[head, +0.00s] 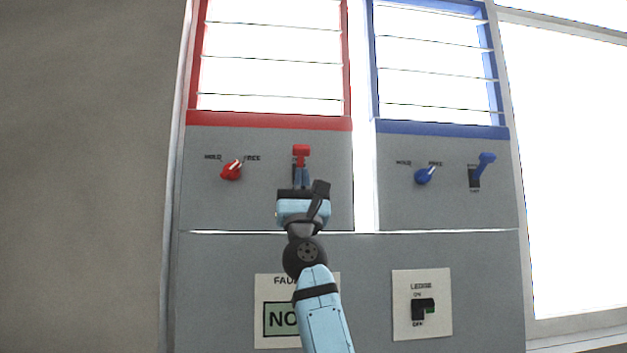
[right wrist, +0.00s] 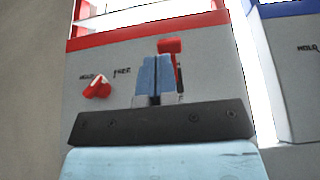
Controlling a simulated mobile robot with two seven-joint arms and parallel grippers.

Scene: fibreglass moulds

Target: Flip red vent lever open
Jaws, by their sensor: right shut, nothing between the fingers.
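The red vent lever (head: 301,151) is on the grey panel under the red-framed vent, its red head at the top of its slot. It also shows in the right wrist view (right wrist: 171,46), just beyond my fingertips. My right gripper (head: 301,172) is shut and empty, with its blue fingers together just below the lever's head. The fingers (right wrist: 157,62) cover part of the lever and slot, and I cannot tell whether they touch it. The red knob (head: 231,170), left of the lever, has its white mark toward FREE. My left gripper is not in view.
The red-framed vent (head: 268,122) is above, with thin slat lines across bright light. To the right are a blue-framed vent (head: 440,129), a blue knob (head: 424,176) and a blue lever (head: 486,160). A LEDGE switch (head: 423,308) and a partly covered sign (head: 280,318) are below.

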